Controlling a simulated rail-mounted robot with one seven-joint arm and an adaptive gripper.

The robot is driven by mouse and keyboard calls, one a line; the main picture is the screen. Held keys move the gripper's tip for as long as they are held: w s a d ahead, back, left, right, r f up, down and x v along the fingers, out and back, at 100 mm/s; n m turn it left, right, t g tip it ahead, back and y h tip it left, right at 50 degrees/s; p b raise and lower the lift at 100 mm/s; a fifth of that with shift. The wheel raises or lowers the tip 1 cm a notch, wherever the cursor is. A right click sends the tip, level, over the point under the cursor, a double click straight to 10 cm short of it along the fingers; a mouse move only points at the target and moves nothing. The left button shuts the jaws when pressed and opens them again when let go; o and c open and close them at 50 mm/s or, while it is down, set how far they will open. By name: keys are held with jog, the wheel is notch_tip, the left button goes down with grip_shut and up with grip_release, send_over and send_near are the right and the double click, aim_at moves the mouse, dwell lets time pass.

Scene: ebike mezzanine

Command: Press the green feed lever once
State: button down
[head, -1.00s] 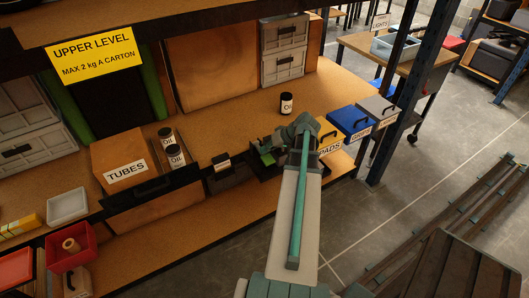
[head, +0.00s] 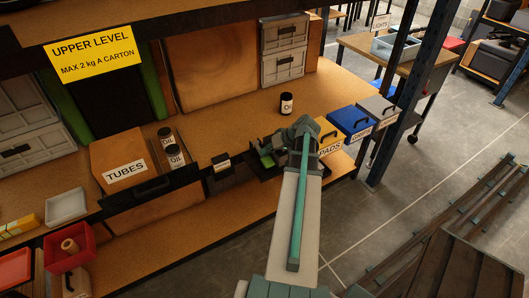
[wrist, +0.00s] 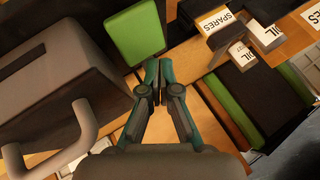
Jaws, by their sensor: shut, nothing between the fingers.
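A flat green pad (wrist: 137,35), which looks like the feed lever's paddle, lies just beyond my fingertips in the wrist view. My gripper (wrist: 152,70) is shut and empty, with its tips close to the pad's lower right edge. I cannot tell whether they touch it. In the head view, a small green patch (head: 266,158) shows beside my wrist at the bench's front edge. My arm hides part of that spot.
A dark box with a grey handle (wrist: 80,130) fills the left of the wrist view. Labelled bins, including a yellow one (head: 345,121), stand right of my wrist. A TUBES carton (head: 118,158) and oil jars (head: 168,140) are left.

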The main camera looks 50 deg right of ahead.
jog(key=shift+f+b, duration=0.5)
jog(key=shift+f, duration=0.25)
dwell(0.5)
jog(key=shift+r, duration=0.1)
dwell(0.3)
jog(key=shift+w+r+p, duration=0.15)
jog(key=shift+r+p, duration=1.15)
jog(key=shift+r, duration=1.2)
jog(key=shift+r, duration=0.1)
jog(key=r+p, duration=0.1)
jog(key=r, duration=0.1)
jog(key=r+p, duration=0.1)
jog(key=r, duration=0.1)
jog(key=shift+w+d+r, duration=0.15)
jog(key=shift+w+r, duration=0.05)
jog(key=shift+r, duration=0.2)
